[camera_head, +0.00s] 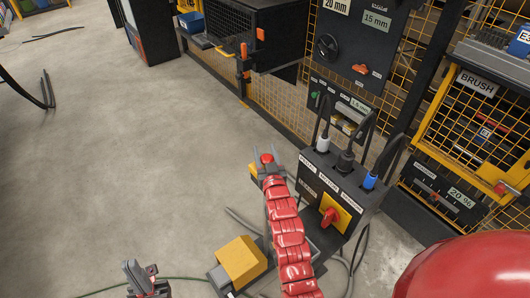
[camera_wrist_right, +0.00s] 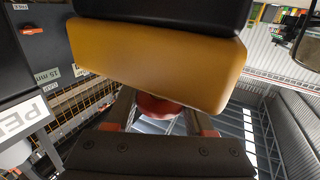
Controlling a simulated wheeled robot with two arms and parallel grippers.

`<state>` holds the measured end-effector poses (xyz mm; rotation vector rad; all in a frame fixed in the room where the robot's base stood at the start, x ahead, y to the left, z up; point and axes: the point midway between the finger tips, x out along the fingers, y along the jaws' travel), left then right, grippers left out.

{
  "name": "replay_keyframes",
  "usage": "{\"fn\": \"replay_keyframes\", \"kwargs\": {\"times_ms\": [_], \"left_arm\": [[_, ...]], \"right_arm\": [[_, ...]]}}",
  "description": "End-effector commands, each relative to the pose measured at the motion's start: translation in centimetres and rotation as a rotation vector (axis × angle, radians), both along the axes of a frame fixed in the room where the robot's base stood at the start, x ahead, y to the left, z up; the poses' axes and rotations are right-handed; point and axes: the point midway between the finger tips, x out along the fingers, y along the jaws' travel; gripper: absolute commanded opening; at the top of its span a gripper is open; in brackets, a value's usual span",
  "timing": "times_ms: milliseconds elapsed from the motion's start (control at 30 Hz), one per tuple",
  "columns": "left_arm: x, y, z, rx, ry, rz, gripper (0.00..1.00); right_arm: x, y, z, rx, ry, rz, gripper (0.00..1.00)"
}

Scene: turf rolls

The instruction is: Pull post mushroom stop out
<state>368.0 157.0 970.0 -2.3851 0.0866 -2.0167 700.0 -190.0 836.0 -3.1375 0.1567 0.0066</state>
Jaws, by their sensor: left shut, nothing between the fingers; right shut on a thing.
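The post mushroom stop is a red button (camera_wrist_right: 158,108) on a yellow box (camera_wrist_right: 155,62) with a black part behind it, in the right wrist view. In the head view the red button (camera_head: 267,158) and a bit of the yellow box (camera_head: 253,171) show at the end of my red right arm. My right gripper (camera_wrist_right: 160,122) is shut on the red button, its fingers on either side of it. The gripper hides part of the box in the head view. My left gripper (camera_head: 143,280) is shut and empty, low at the bottom left, well away from the stop.
A dark socket cabinet (camera_head: 345,190) with white, black and blue plugs and a red rotary switch (camera_head: 329,217) stands right of my right arm. Another yellow box (camera_head: 241,261) is low beside the arm. Cables lie on the floor. Open floor (camera_head: 130,150) is at left.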

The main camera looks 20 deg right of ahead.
Motion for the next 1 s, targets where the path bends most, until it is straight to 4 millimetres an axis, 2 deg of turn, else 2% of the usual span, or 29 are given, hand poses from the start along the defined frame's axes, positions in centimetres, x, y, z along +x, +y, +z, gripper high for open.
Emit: {"fn": "replay_keyframes", "kwargs": {"times_ms": [133, 367, 400, 567, 867, 1000], "left_arm": [[0.0, 0.0, -0.3, 0.000, 0.000, 0.000, 0.00], [0.0, 0.0, -0.2, 0.000, 0.000, 0.000, 0.00], [0.0, 0.0, -0.2, 0.000, 0.000, 0.000, 0.00], [0.0, 0.0, -0.2, 0.000, 0.000, 0.000, 0.00], [0.0, 0.0, -0.2, 0.000, 0.000, 0.000, 0.00], [0.0, 0.0, -0.4, 0.000, 0.000, 0.000, 0.00]], "right_arm": [[0.0, 0.0, 1.8, 0.000, -0.011, -0.001, 0.00], [0.1, 0.0, 2.0, 0.000, -0.011, -0.001, 0.00], [0.1, 0.0, 2.0, 0.000, -0.012, -0.001, 0.57], [0.0, 0.0, 1.9, 0.000, -0.009, -0.001, 0.84], [-0.1, 0.0, 1.7, -0.001, -0.006, -0.001, 0.84], [-1.1, 0.2, 1.4, 0.000, -0.001, 0.000, 0.84]]}}
